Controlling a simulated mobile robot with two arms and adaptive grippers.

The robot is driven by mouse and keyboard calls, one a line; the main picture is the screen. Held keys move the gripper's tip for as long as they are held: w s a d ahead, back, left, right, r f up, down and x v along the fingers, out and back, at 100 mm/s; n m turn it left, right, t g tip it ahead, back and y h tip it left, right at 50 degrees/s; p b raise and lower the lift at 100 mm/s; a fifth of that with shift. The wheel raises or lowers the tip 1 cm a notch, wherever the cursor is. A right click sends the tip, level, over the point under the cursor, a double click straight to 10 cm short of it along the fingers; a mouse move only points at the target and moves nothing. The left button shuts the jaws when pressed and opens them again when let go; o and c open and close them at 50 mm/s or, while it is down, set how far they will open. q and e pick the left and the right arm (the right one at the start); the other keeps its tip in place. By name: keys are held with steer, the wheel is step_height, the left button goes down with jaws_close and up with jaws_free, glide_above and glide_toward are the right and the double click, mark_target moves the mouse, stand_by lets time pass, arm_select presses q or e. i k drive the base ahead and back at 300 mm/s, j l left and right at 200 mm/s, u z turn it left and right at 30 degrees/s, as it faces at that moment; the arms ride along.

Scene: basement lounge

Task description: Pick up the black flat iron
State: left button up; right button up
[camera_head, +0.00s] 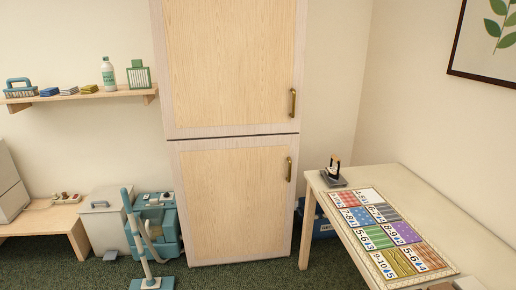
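A small black upright object with a pale part, which looks like the black flat iron (334,167), stands on a dark grey flat base near the far left corner of the pale table (357,178) on the right. It is small in the head view, so its finer shape is hard to tell. Neither of my grippers can be made out in the head view.
A patterned, numbered mat (371,256) covers much of the tabletop. A tall wooden cabinet (236,200) with closed doors stands left of the table. A teal cleaning machine (165,240) and a white bin (103,222) stand further left. Carpet in front of the cabinet is clear.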

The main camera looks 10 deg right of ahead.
mark_target(333, 173)
steer(key=i+z, duration=0.3)
steer(key=i, duration=0.2)
steer(key=i+z, duration=0.3)
steer(key=i, duration=0.2)
steer(key=i+j+z, duration=0.3)
steer(key=i, duration=0.15)
